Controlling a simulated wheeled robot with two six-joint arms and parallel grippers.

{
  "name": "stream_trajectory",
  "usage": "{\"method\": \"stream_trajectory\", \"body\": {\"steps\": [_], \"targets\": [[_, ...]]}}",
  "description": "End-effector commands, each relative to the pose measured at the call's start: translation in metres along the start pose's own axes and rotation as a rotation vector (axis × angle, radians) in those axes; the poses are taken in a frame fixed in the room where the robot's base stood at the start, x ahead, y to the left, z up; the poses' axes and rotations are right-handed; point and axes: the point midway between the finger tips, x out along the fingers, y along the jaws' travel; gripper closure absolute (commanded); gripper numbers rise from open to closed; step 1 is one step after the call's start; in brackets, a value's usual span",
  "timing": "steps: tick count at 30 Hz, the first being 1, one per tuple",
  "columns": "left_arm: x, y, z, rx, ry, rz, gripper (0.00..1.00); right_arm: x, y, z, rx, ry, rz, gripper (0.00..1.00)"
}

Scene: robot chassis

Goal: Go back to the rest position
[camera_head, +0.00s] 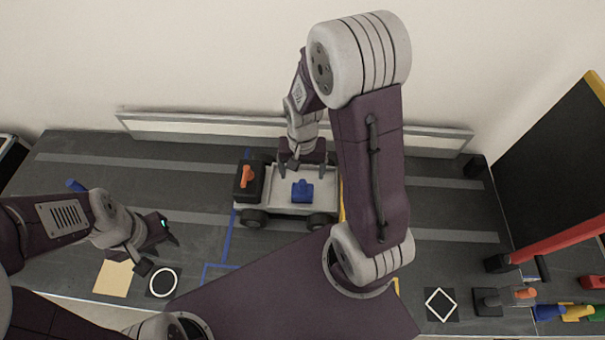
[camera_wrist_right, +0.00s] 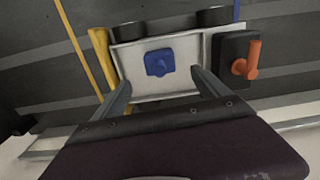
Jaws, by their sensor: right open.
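My right gripper (camera_head: 303,162) is open at the far side of the white robot chassis (camera_head: 262,201). In the right wrist view, the fingers of this gripper (camera_wrist_right: 161,83) are spread apart and empty over the white chassis bed (camera_wrist_right: 176,84). A blue piece (camera_head: 302,190) sits on the bed, beyond the fingertips; it also shows in the wrist view (camera_wrist_right: 158,62). A black block with an orange peg (camera_head: 247,176) is at the chassis's left end, at the right in the wrist view (camera_wrist_right: 253,60). My left gripper (camera_head: 158,256) is open and empty, left of the chassis.
A tan square (camera_head: 113,277) and a black square with a white circle (camera_head: 163,282) lie near the front left. A diamond-marked square (camera_head: 440,304), an orange-handled piece (camera_head: 525,293) and a red bar (camera_head: 558,240) are at the right. A low rail (camera_head: 210,127) runs along the back.

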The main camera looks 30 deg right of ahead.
Motion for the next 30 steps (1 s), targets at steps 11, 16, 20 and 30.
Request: {"method": "stream_trajectory", "body": {"steps": [11,16,20,30], "targets": [[0.000,0.000,0.000,0.000,0.000,0.000,0.64,-0.048,0.002,0.065,-0.474,0.087,-0.040,0.15],[-0.001,0.000,0.000,0.000,0.000,0.000,0.64,-0.048,0.002,0.065,-0.471,0.086,-0.040,0.15],[-0.028,0.001,-0.003,0.000,0.000,0.000,0.64,-0.075,0.002,0.064,-0.470,0.086,-0.040,0.15],[-0.032,0.001,-0.003,0.000,0.000,0.000,0.64,-0.079,0.002,0.064,-0.469,0.086,-0.040,0.15]]}}
